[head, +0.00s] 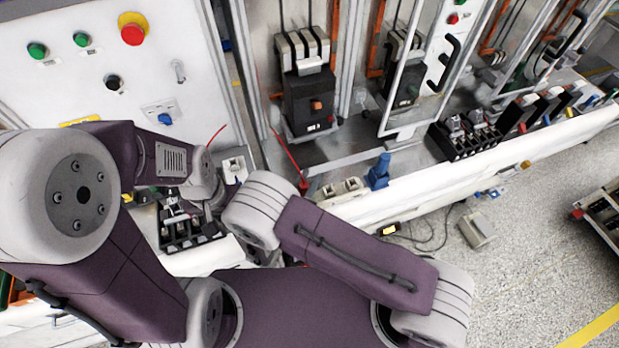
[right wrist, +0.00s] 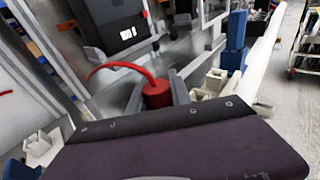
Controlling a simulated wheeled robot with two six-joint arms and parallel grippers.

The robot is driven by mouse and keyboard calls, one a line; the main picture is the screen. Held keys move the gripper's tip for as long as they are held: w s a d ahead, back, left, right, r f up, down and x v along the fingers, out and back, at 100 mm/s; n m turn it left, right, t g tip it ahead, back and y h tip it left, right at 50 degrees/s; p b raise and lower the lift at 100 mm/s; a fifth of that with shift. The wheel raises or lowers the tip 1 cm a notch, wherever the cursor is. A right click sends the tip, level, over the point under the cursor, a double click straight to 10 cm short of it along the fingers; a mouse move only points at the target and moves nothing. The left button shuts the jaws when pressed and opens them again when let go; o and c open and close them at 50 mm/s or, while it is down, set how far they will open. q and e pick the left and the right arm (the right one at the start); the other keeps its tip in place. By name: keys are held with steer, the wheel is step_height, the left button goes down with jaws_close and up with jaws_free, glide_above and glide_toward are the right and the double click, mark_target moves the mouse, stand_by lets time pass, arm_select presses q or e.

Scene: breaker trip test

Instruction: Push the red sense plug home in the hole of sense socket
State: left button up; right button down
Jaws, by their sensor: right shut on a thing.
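The red sense plug (head: 304,186) stands upright just beyond my right wrist in the head view, with a red cable rising from it. It also shows in the right wrist view (right wrist: 157,94), partly hidden behind the dark edge of my gripper (right wrist: 190,140). White sockets (right wrist: 214,82) stand to the right of the plug. Another white socket (head: 235,166) is to its left, also in the right wrist view (right wrist: 40,150). Which is the sense socket I cannot tell. The plug looks apart from these sockets.
A blue plug (head: 378,172) stands by the right-hand sockets. Breakers (head: 308,98) hang behind in metal frames. A black terminal block (head: 465,135) sits farther right. A white control panel (head: 70,85) is at left. My arms cover much of the near area.

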steer(key=shift+f+b, duration=0.8)
steer(key=shift+f, duration=0.2)
steer(key=c, duration=1.1)
jaws_free()
